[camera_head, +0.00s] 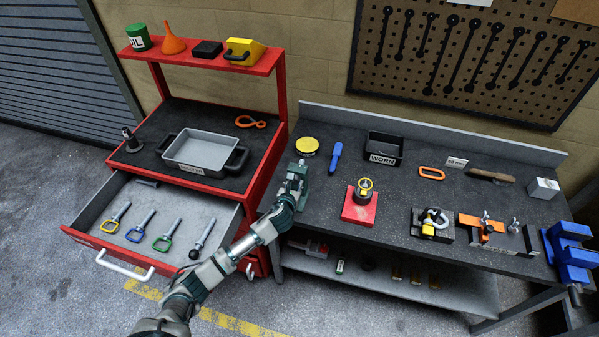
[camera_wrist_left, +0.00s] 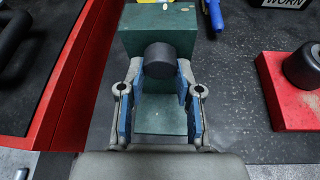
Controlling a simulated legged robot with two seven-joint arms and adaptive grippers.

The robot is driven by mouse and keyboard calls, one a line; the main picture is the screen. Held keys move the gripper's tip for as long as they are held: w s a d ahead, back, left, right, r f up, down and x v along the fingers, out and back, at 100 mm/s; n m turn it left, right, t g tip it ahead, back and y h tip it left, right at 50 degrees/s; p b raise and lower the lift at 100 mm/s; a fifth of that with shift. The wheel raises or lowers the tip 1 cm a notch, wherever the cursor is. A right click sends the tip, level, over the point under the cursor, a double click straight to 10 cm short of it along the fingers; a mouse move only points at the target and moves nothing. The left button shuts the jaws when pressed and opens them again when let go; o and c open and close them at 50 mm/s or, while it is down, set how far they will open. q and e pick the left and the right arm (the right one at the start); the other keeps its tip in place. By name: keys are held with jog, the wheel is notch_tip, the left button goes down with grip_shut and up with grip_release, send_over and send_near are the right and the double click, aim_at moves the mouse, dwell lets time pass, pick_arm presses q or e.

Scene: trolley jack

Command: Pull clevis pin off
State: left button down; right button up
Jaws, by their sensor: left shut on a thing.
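My left gripper (camera_head: 295,190) is at the left end of the workbench, in front of a dark green block (camera_wrist_left: 183,35). In the left wrist view its two blue-padded fingers (camera_wrist_left: 160,92) are closed around a dark round knob (camera_wrist_left: 160,58) that stands out from the block. The knob looks like the head of a pin; its shank is hidden. My right gripper is not in view.
A grey tray (camera_head: 203,154) sits on the red cabinet left of my arm. On the bench are a yellow disc (camera_head: 306,145), a blue tool (camera_head: 336,157), a bin marked WORN (camera_head: 384,147), a red block (camera_head: 358,212) and a blue vise (camera_head: 570,250).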

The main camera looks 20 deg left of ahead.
pick_arm(q)
jog(key=shift+s+r, duration=0.1)
jog(key=shift+s, duration=0.1)
jog(key=s+p, duration=0.5)
jog(key=s, duration=0.5)
jog(key=shift+s+a, duration=0.15)
jog(key=shift+a, duration=0.2)
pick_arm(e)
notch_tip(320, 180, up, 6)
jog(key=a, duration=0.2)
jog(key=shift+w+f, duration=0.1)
